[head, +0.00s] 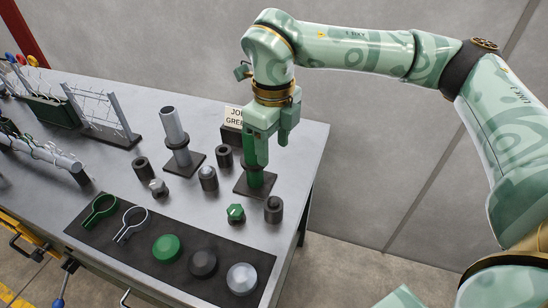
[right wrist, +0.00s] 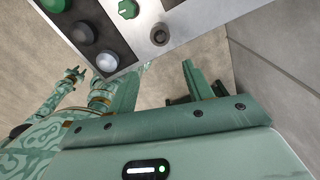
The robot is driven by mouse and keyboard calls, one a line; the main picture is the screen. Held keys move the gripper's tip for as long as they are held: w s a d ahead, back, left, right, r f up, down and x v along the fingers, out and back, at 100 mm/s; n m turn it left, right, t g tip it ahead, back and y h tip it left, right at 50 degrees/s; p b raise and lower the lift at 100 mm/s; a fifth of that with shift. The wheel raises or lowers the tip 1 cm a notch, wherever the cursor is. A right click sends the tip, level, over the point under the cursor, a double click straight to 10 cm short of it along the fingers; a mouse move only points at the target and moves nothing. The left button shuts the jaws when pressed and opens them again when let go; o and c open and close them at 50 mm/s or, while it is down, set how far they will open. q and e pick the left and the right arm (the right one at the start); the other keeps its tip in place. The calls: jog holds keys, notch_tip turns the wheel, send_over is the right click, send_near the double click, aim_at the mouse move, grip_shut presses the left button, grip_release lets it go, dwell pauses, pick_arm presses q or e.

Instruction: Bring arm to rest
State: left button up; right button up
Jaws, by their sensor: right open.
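My right gripper (head: 272,155) hangs fingers-down over the right end of the bench in the head view. Its two fingers are apart, and the right wrist view shows the gap between them (right wrist: 158,85) empty, with floor behind. In the head view its fingers overlap the top of a green post (head: 254,178) on a dark square base; I cannot tell the distance between them. Small green patterned parts at the left of the right wrist view look like my body and other arm; a small claw-like end (right wrist: 75,74) there is too small to read.
The grey bench (head: 190,205) holds a grey post (head: 174,128), dark cylinders, knobs and a chain-link frame (head: 98,112). A dark mat (head: 95,237) carries rings and round caps. Floor beyond the bench's right edge is clear.

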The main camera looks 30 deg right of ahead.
jog(key=shift+r, duration=0.25)
dwell(0.3)
